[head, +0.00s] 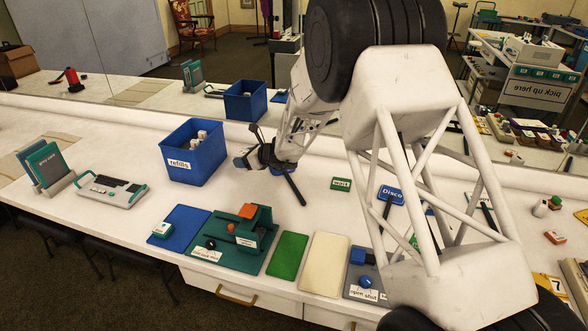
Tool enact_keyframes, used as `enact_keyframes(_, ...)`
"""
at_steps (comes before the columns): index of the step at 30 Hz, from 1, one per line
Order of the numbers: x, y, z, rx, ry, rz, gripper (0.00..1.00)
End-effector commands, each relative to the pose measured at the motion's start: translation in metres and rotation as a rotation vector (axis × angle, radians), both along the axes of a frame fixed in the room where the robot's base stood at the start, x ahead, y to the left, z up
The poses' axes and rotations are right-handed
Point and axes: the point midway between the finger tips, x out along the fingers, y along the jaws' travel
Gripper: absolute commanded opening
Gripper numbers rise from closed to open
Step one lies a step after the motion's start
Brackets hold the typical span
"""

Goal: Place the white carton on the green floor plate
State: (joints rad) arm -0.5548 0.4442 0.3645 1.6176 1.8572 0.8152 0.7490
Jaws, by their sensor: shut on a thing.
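My gripper (253,154) is at the middle of the counter, just right of the blue refills bin. It is shut on a small white carton (241,161) with a dark green part, held above the counter; the jaws partly hide it. The green floor plate (287,255) lies flat near the counter's front edge, bare, in front of and a little right of my gripper. Another small white box (162,229) with a teal face sits on the blue plate (184,240).
The blue refills bin (192,155) stands close left of my gripper. A dark green device with an orange block (247,211) sits just left of the green plate; a cream plate (325,265) lies right of it. A mirror runs along the back.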

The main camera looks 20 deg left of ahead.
Motion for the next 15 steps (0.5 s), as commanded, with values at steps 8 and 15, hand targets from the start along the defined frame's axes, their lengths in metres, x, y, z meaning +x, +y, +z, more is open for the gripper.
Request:
enact_keyframes(8, 0.004, -0.021, -0.001, -0.001, 0.000, -0.012, 0.31)
enact_keyframes(15, 0.011, -0.076, -0.007, -0.005, -0.001, -0.043, 0.31)
